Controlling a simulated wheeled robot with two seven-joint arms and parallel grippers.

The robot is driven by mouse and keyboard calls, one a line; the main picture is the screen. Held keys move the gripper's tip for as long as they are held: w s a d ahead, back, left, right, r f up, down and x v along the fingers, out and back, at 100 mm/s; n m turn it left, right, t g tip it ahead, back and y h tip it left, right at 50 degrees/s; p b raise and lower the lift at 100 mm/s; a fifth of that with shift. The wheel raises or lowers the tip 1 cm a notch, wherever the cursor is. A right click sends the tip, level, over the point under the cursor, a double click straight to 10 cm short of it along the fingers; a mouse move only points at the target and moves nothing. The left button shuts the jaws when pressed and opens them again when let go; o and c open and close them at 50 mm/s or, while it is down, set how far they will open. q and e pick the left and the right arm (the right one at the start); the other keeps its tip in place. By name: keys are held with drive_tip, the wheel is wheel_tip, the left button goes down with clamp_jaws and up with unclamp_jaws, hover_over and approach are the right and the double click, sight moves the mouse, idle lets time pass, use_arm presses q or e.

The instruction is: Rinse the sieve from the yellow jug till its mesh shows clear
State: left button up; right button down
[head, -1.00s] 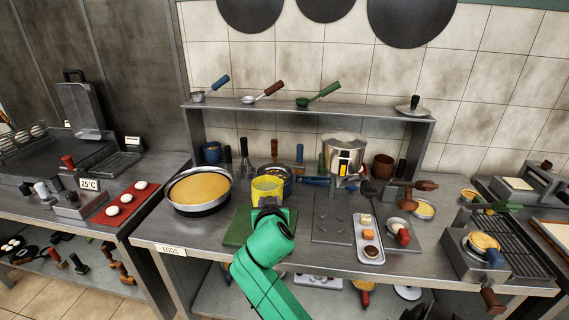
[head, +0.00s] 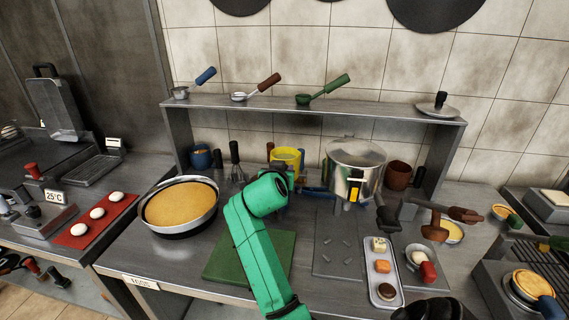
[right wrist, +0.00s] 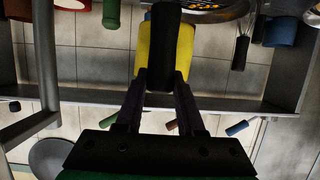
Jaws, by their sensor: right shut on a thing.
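My right gripper (right wrist: 162,78) is shut on the black handle of the yellow jug (right wrist: 184,50). In the head view the jug (head: 288,157) shows behind my green wrist, with its open top visible. I cannot tell whether it is tilted. The sieve's blue handle (head: 318,191) points right, beyond the jug. At the top edge of the right wrist view is part of the sieve (right wrist: 207,4), dark with orange-yellow bits. Most of the sieve is hidden in the head view by my wrist and the jug.
A steel pot (head: 355,172) stands right of the jug, under a shelf (head: 320,108) carrying ladles. A large pan (head: 180,207) with tan contents stands left. The green board (head: 248,258) is partly bare. A tray of small pieces (head: 384,300) lies right.

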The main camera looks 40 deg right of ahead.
drive_tip(key=shift+s+a+r+m+g+h+b, duration=0.45)
drive_tip(key=shift+a+r+m+h+b, duration=0.1)
drive_tip(key=shift+b, duration=0.15)
drive_tip(key=shift+d+f+b, duration=0.1)
drive_tip(key=shift+f+b, duration=0.25)
drive_tip(key=shift+f, duration=0.2)
use_arm(q)
wheel_tip(320, 180, down, 4)
drive_tip(key=s+a+b, duration=0.1)
drive_tip(key=b, duration=0.1)
use_arm(e)
drive_tip(key=n+g+h+p, duration=0.1)
drive_tip(key=n+p, duration=0.2)
drive_tip(key=p, duration=0.1)
drive_tip(key=shift+n, duration=0.25)
use_arm(q)
wheel_tip(320, 180, up, 4)
drive_tip(key=shift+r, duration=0.15)
use_arm(e)
drive_tip(key=n, duration=0.1)
drive_tip(key=n+h, duration=0.2)
drive_tip(key=shift+w+a+f+g, duration=0.25)
drive_tip(key=shift+w+a+f, duration=0.1)
